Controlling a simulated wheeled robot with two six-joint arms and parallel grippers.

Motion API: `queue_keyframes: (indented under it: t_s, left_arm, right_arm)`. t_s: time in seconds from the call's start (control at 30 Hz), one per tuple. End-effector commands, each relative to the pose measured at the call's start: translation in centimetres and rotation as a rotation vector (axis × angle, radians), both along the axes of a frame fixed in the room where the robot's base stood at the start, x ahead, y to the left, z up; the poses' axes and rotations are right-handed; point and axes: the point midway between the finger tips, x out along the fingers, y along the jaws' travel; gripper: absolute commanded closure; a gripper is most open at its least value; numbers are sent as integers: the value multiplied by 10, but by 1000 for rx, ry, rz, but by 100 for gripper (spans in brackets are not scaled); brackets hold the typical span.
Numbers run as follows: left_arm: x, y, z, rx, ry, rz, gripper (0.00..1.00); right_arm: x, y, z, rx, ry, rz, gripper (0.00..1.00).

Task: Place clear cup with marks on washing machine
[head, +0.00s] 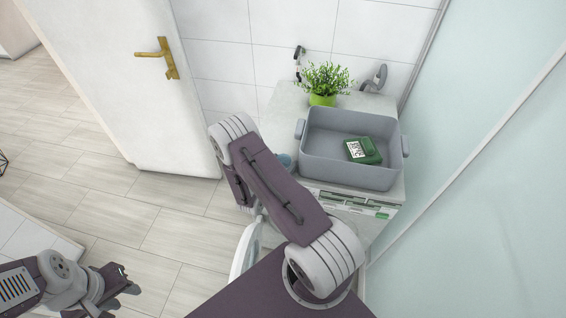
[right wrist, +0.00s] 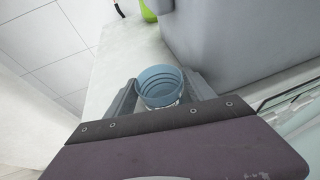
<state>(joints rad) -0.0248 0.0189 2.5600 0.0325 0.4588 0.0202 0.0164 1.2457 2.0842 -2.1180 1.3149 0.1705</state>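The clear cup, bluish with dark ring marks, is upright between the fingers of my right gripper (right wrist: 160,92) in the right wrist view; its rim and inside (right wrist: 160,80) show. Both fingers appear to touch its sides. In the head view only a small part of the cup (head: 285,161) shows beside my right arm, which hides the right gripper. The cup is at the left front of the washing machine (head: 278,118); I cannot tell whether its base touches the white top. My left gripper (head: 122,283) is open and empty at the lower left.
A grey tub (head: 350,172) with a green device (head: 364,150) in it fills much of the machine's top, right of the cup. A potted plant (head: 324,85) stands behind. The machine's round door (head: 245,250) hangs open. A white door (head: 120,80) is at left.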

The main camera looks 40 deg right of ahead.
Motion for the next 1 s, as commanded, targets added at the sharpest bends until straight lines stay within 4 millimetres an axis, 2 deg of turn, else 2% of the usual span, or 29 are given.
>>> queue_keyframes:
  t_s: [0.27, 0.37, 0.8, 1.0]
  left_arm:
    - [0, 0, 5, 0, 0, 0, 64]
    - [0, 0, 1, 0, 0, 0, 64]
    - [0, 0, -7, 0, 0, 0, 64]
    - [0, 0, -7, 0, 0, 0, 64]
  right_arm:
    - [0, 1, 6, 0, 0, 1, 38]
    - [-6, 14, 8, 1, 1, 4, 38]
    - [-45, 90, 40, -1, -1, 6, 38]
    - [-52, 100, 45, 0, 0, 1, 38]
